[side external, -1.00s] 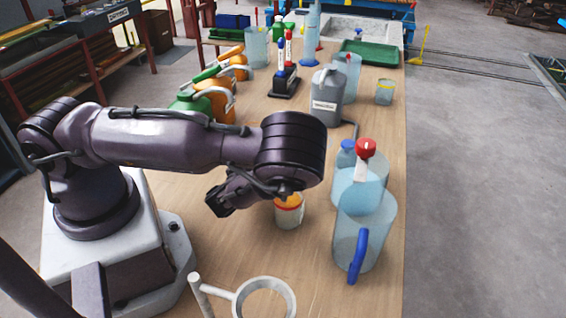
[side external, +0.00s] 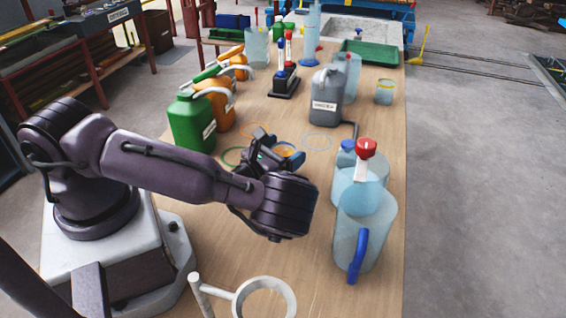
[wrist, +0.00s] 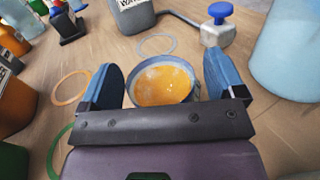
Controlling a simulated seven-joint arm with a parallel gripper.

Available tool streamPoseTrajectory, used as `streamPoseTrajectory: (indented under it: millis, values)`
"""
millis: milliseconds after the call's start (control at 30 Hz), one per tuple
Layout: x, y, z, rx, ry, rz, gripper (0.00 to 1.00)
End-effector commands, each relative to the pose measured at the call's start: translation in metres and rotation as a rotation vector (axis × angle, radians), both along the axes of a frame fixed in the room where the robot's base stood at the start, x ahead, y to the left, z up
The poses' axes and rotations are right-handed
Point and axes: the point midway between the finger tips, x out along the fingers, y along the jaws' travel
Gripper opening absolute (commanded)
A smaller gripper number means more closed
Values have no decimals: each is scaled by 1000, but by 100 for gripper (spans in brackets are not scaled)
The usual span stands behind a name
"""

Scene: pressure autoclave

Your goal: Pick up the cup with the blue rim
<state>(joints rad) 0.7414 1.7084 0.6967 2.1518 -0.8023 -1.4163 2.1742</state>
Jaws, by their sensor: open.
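A cup with a blue-grey rim and an orange inside (wrist: 162,84) stands on the table between my fingers in the wrist view. It also shows partly in the side view (side external: 289,152), behind my wrist. My gripper (wrist: 164,66) is open, with one blue-padded finger on each side of the cup. Gaps are visible between the fingers and the rim, so it does not look gripped. In the side view my gripper (side external: 281,147) is low over the table. The cup's lower body is hidden by my gripper.
Flat rings, orange (wrist: 71,87) and pale (wrist: 157,44), lie around the cup. A grey jug (side external: 326,98) stands beyond it. Clear blue jugs (side external: 362,225) stand at right, green (side external: 190,122) and orange containers at left.

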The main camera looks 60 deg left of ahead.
Motion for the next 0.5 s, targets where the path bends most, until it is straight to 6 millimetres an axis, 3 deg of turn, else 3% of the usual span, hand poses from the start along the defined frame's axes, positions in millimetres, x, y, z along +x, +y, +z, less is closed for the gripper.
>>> streamPoseTrajectory:
  millis: [133, 367, 500]
  values:
    - [0, 0, 0, -1, 0, 0, 88]
    - [0, 0, 0, -1, 0, 1, 36]
    - [0, 0, 0, -1, 0, 1, 36]
